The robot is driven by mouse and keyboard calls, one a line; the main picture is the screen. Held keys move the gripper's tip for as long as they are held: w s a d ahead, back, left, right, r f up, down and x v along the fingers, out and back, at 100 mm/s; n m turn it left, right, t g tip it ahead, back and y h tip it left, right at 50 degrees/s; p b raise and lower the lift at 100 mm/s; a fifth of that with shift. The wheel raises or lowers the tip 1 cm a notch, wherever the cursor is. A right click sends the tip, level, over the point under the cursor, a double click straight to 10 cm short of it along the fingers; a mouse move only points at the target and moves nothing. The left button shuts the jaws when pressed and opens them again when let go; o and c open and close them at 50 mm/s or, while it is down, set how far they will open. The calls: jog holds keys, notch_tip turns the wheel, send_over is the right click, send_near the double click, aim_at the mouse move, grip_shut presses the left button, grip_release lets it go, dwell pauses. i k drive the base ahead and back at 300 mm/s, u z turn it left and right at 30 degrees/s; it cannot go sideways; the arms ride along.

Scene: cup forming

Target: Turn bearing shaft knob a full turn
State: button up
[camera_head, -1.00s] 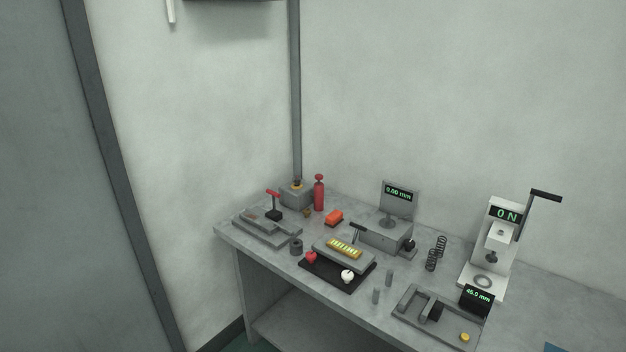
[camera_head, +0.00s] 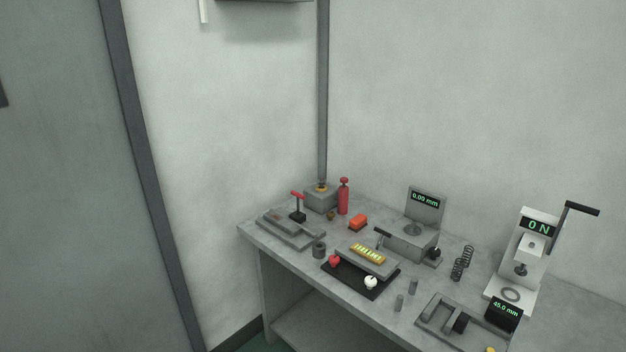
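A grey block fixture (camera_head: 405,246) stands on the workbench, with an upright display panel (camera_head: 425,198) behind it reading 0.00 mm. A small black knob (camera_head: 434,253) sits at the fixture's right end; it looks like the bearing shaft knob, though it is too small to be certain. Its turn angle cannot be read. My gripper is not in view, and nothing touches the knob.
On the workbench (camera_head: 300,262), dark springs (camera_head: 462,262) stand close right of the knob. A white press (camera_head: 521,255) with a long lever is further right.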

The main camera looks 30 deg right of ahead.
aim_at(321, 182)
jog(key=i, duration=0.85)
jog(key=z, duration=0.05)
